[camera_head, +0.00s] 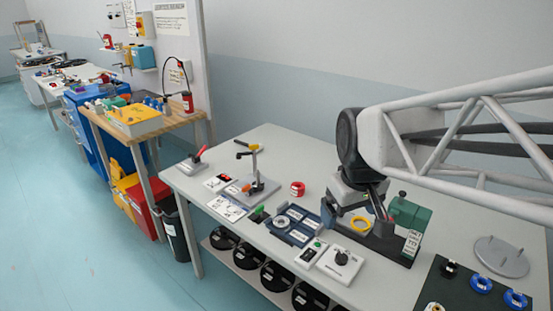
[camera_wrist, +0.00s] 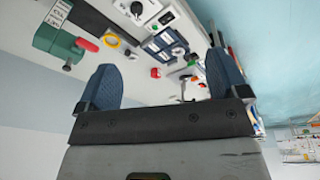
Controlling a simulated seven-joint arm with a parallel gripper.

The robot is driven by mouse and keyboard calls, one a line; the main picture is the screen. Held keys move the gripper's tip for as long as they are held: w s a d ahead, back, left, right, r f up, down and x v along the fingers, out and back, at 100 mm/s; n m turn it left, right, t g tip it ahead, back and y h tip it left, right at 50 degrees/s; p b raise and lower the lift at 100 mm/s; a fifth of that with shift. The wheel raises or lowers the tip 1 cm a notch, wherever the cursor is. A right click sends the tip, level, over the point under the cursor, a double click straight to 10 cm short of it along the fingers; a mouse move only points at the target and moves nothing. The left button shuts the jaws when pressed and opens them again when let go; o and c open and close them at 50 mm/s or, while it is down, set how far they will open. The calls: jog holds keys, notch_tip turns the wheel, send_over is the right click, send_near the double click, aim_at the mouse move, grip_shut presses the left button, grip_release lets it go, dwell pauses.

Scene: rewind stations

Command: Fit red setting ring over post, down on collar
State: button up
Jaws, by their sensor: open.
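The red ring (camera_head: 297,188) lies on the bench top, apart from my gripper; it also shows in the wrist view (camera_wrist: 155,72), between my fingers in the picture but well beyond them. A stand with an upright post (camera_head: 254,168) and a grey base stands to the ring's left in the head view. I cannot make out a collar on it. My gripper (camera_head: 355,212) is above the bench, right of the ring. Its two blue fingers (camera_wrist: 160,66) are spread wide with nothing between them.
A yellow ring (camera_head: 361,224) lies near a green-and-black device (camera_head: 408,215). A dark blue tray (camera_head: 292,226) and a white knob box (camera_head: 341,262) stand at the front. A grey disc (camera_head: 502,256) is at right. The bench behind the red ring is clear.

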jog(key=w+f+n+g, duration=0.1)
jog(key=w+f+n, duration=0.25)
jog(key=w, duration=1.05)
jog(key=w+f+n, duration=0.2)
jog(key=w+n, duration=0.3)
jog(key=w, duration=0.9)
jog(key=w+a+f+n+g, duration=0.1)
jog(key=w+f+n, duration=0.7)
jog(key=w+f, duration=1.2)
jog(key=w, duration=0.3)
jog(key=shift+w+n, duration=0.35)
jog(key=shift+w, duration=0.05)
jog(key=shift+f, duration=0.2)
jog(key=shift+f, duration=1.15)
jog(key=shift+f, duration=0.15)
jog(key=shift+w+a+f, duration=0.1)
jog(key=shift+f, duration=1.15)
jog(key=shift+w+a+f, duration=0.1)
jog(key=shift+f, duration=1.1)
